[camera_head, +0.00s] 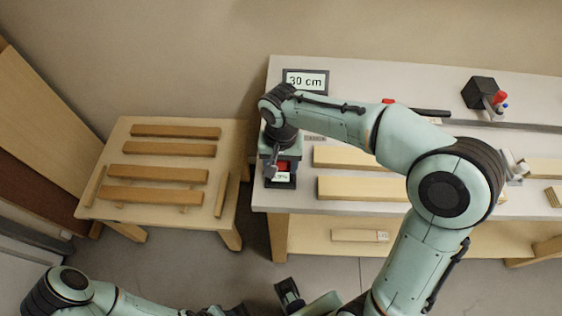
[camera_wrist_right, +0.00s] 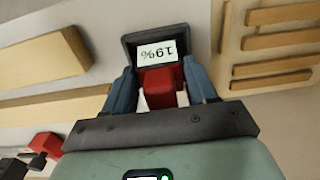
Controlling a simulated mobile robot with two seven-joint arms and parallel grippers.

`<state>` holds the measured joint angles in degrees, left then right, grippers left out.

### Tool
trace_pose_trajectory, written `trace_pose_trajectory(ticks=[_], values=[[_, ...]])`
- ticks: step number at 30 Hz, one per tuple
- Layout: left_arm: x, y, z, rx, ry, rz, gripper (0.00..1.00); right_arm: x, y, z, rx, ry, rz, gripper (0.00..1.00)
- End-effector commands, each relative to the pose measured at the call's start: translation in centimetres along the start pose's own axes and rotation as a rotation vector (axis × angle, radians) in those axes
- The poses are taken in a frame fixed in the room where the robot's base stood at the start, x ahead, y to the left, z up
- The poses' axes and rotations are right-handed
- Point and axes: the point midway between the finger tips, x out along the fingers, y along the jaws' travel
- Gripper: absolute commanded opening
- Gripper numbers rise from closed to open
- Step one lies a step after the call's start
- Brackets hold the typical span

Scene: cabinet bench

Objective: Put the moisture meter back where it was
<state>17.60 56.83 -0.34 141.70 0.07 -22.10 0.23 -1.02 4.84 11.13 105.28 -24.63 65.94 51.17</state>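The moisture meter is a red body (camera_wrist_right: 160,78) between the two blue fingers of my right gripper (camera_wrist_right: 160,72) in the right wrist view. The fingers touch both its sides. A dark-framed display (camera_wrist_right: 157,50) reading 19% shows just beyond the red body. In the head view, my right gripper (camera_head: 277,165) points down over the left end of the workbench, with the red meter (camera_head: 283,167) partly hidden beneath it. I cannot tell whether the meter touches the bench top. My left arm is at the bottom edge of the head view; its finger state is unclear.
The workbench (camera_head: 262,190) holds pale planks (camera_head: 365,188), a "30 cm" display (camera_head: 306,81) and a black box with a red knob (camera_head: 480,93).

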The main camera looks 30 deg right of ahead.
Motion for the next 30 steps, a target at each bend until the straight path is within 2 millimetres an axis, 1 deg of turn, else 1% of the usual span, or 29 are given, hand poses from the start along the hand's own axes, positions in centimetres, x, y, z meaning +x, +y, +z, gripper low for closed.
trace_pose_trajectory(ticks=[1,2,10,14,17,24,27,30], values=[[0.0,0.0,0.0,0.0,0.0,0.0,0.43,0.0,0.0,0.0,0.0,-0.001,0.001,0.75],[0.0,0.0,0.0,0.0,0.0,0.0,0.43,0.0,0.0,0.0,0.0,-0.001,0.001,0.78],[-0.1,0.0,0.0,0.0,0.0,0.0,0.43,-0.1,0.0,0.0,0.0,-0.001,0.001,0.78],[-0.4,0.2,-0.1,0.001,0.002,0.001,0.43,-1.0,0.0,-0.1,0.001,0.002,-0.001,0.78],[-0.7,0.3,-0.1,0.001,0.003,0.001,0.43,-2.6,-0.1,-0.1,0.001,0.003,-0.002,0.78],[-1.7,0.7,-0.2,0.002,0.007,0.002,0.43,-8.0,-0.1,-0.1,-0.001,0.003,-0.003,0.78],[-2.0,0.8,-0.3,0.003,0.008,0.003,0.43,-9.9,-0.1,0.0,-0.001,0.002,-0.003,0.78],[-2.3,1.0,-0.4,0.003,0.01,0.003,0.43,-11.2,-0.1,0.0,-0.001,0.001,-0.001,0.78]])
